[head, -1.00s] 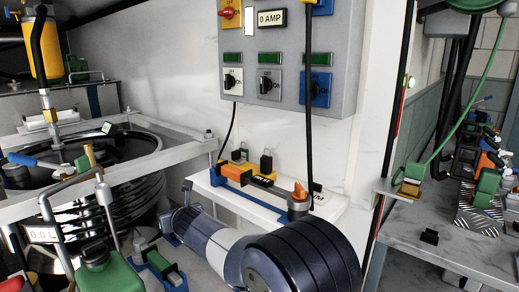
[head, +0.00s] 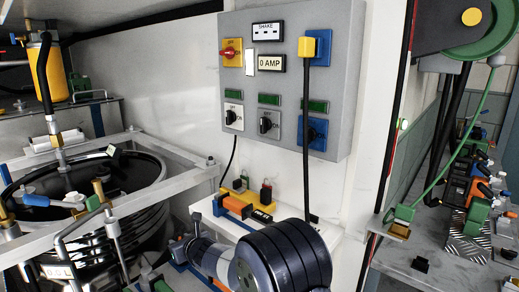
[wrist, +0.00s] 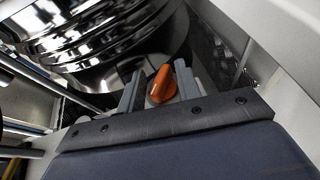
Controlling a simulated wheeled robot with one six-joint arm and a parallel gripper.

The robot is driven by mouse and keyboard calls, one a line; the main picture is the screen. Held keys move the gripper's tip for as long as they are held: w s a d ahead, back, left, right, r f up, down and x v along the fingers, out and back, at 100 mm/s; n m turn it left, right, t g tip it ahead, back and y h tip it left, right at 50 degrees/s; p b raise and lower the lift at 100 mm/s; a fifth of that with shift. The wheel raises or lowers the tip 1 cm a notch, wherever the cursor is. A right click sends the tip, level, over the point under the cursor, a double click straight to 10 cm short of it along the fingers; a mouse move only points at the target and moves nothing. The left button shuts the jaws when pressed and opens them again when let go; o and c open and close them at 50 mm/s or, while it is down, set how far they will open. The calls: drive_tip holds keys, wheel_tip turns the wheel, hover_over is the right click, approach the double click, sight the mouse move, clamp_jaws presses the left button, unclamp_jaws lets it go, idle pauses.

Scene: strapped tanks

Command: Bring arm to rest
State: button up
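My gripper (wrist: 157,84) shows in the wrist view as two grey fingers standing apart beyond a dark mounting plate. An orange knob (wrist: 160,83) on a light grey base appears in the gap between them. The fingers stand at either side of it, and I cannot tell whether they touch it or how deep it lies. In the head view my arm, with a ribbed dark blue part, fills the bottom middle and points left, low in front of the white shelf. The fingertips are not clear there.
A grey control panel (head: 286,85) hangs on the white wall above a shelf (head: 318,240) with padlocks and an orange-blue block. A cluttered grey bench (head: 455,265) is at right.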

drive_tip(key=shift+d+r+n+g+y+p, duration=0.1)
drive_tip(key=shift+r+n+g+y+p, duration=0.25)
drive_tip(key=shift+p, duration=2.95)
drive_tip(key=shift+f+n+y+p, duration=0.25)
drive_tip(key=shift+f+n+p, duration=0.1)
drive_tip(key=shift+p, duration=0.3)
drive_tip(key=shift+r, duration=0.1)
